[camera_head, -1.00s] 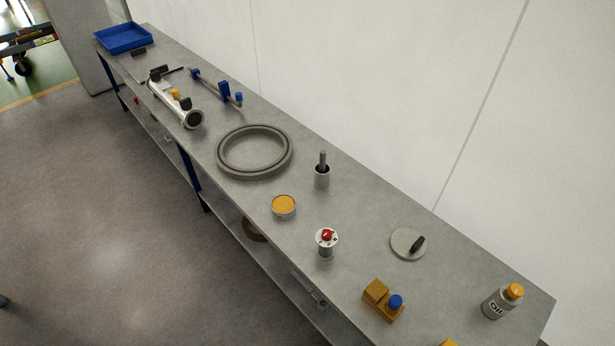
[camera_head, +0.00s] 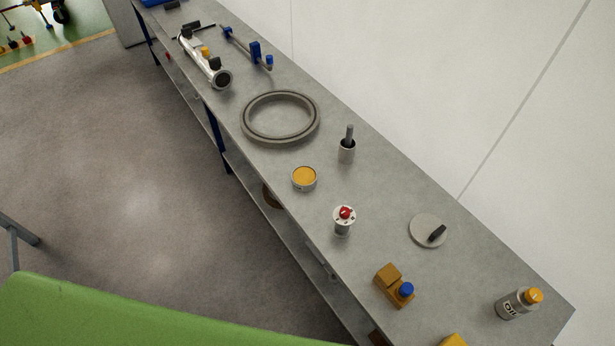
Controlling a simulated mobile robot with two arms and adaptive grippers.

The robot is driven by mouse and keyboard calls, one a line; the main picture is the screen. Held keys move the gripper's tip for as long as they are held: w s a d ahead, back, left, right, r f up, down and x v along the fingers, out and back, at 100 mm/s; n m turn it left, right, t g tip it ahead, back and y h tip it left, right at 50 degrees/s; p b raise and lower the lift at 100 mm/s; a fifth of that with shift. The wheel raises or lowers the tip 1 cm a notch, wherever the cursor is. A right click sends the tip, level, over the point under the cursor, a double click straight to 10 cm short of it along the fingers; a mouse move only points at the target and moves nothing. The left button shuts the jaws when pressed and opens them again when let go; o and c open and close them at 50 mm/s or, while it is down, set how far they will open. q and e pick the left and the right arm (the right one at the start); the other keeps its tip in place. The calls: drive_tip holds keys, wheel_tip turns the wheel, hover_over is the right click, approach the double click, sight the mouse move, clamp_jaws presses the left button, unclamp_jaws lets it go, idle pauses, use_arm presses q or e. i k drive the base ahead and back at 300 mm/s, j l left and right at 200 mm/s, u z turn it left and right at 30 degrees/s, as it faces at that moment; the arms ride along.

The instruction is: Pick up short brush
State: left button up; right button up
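Neither of my grippers is in view.
The bench also carries a grey ring (camera_head: 281,117), a yellow-topped tin (camera_head: 304,178), a red-topped cylinder (camera_head: 344,220), a round plate (camera_head: 428,231), an orange block (camera_head: 393,286) and an oil bottle (camera_head: 518,303). A green surface (camera_head: 120,320) of unclear identity fills the lower left.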

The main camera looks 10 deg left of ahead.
sight(350, 128)
drive_tip(key=i+j, duration=0.1)
drive_tip(key=j, duration=0.25)
drive_tip(key=i+j, duration=0.15)
drive_tip(key=j, duration=0.2)
drive_tip(key=i+j+u, duration=0.1)
drive_tip(key=j, duration=0.3)
drive_tip(key=i+j, duration=0.15)
drive_tip(key=j, duration=0.2)
